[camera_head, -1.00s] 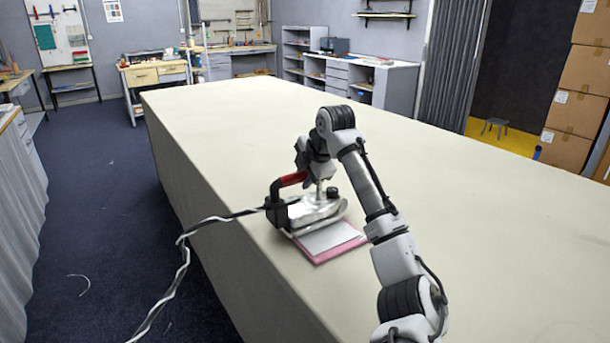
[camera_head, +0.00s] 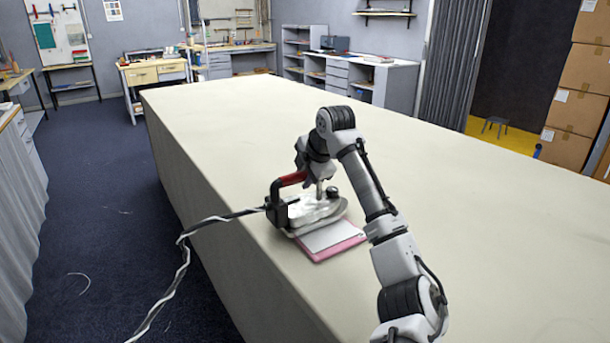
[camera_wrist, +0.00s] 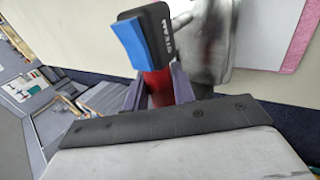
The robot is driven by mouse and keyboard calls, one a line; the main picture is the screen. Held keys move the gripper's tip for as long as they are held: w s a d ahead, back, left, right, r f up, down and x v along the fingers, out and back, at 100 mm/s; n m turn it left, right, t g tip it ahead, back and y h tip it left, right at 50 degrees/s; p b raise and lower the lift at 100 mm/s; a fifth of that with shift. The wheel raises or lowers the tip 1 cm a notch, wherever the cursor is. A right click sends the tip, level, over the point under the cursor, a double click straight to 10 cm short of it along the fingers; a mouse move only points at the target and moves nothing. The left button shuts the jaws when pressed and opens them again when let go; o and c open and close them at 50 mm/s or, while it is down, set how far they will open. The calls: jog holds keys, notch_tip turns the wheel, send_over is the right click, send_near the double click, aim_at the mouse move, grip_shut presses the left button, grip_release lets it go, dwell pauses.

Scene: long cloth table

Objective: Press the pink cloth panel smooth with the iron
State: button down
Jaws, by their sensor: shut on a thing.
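The iron (camera_head: 314,211) is silver with a black rear and a red handle, and a striped cord runs from its back off the table's left side. My gripper (camera_head: 305,178) is shut on the red handle, which also shows between the jaws in the wrist view (camera_wrist: 160,88). The iron sits at the far part of the pink cloth panel (camera_head: 337,250), with a white sheet (camera_head: 328,236) over the panel's middle. The pink border shows at the near and right sides; the far part is hidden under the iron. The wrist view also shows the pink edge (camera_wrist: 299,38).
The long cream cloth table (camera_head: 230,125) is otherwise clear. The panel lies near its left edge. The striped cord (camera_head: 184,265) hangs down over that edge to the floor. Cabinets and boxes stand well away.

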jog(key=shift+s+f, duration=0.1)
jog(key=shift+f, duration=0.45)
dwell(1.7)
jog(key=shift+r, duration=0.1)
notch_tip(320, 180, up, 2)
jog(key=shift+r+p, duration=0.25)
jog(key=shift+p, duration=0.9)
notch_tip(320, 180, up, 5)
jog(key=p, duration=0.4)
jog(key=shift+f, duration=0.1)
